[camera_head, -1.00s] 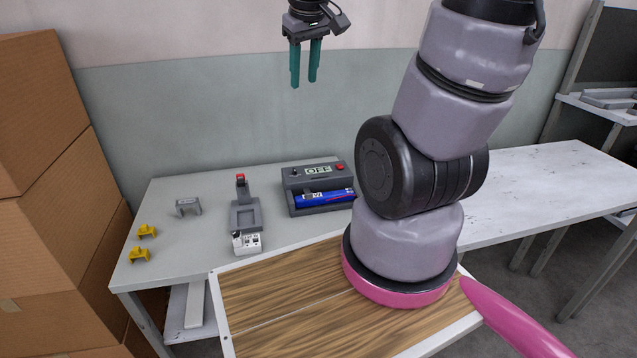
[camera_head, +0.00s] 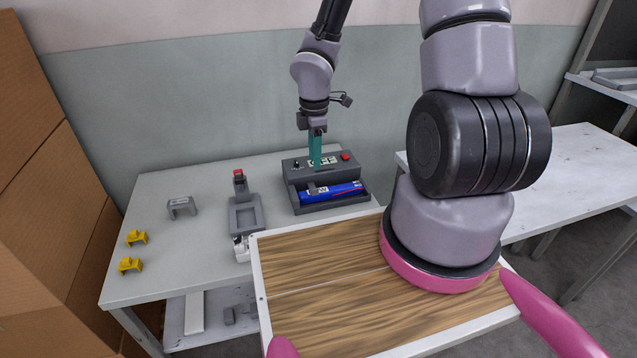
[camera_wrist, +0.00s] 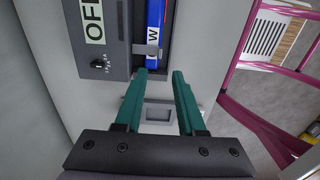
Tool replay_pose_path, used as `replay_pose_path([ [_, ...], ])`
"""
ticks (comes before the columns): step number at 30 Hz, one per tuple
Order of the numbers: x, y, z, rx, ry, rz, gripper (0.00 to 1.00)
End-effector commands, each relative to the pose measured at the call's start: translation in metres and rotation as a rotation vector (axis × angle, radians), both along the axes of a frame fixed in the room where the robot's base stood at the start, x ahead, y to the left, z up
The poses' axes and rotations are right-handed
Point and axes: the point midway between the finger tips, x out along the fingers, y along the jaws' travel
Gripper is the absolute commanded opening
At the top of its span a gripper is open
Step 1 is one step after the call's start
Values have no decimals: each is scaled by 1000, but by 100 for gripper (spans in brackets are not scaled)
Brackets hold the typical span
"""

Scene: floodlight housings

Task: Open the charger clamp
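The charger (camera_head: 300,172) is a dark grey box at the back of the grey table, with a display, a knob and a red button. In the wrist view its display reads OFF (camera_wrist: 94,18). A blue battery (camera_head: 335,192) lies in its front cradle. The small grey clamp (camera_head: 312,189) lies across the battery's left end; it also shows in the wrist view (camera_wrist: 146,49). My gripper (camera_head: 316,164) points down above the charger, in front of its display in the picture. In the wrist view its teal fingers (camera_wrist: 160,74) are apart and empty, with their tips close to the clamp.
Left of the charger stands a grey fixture (camera_head: 245,214) with a red top and a white part at its front. A grey bracket (camera_head: 181,207) and two yellow brackets (camera_head: 137,238) lie further left. Cardboard boxes (camera_head: 35,160) stand at the left edge.

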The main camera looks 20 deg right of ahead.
Motion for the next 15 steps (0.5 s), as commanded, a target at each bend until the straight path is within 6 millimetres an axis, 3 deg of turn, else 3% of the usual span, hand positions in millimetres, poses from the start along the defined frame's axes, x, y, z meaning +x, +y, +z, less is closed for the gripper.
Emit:
replay_pose_path([
  [15, -1, 1, -81, -3, 3, 2, 39],
])
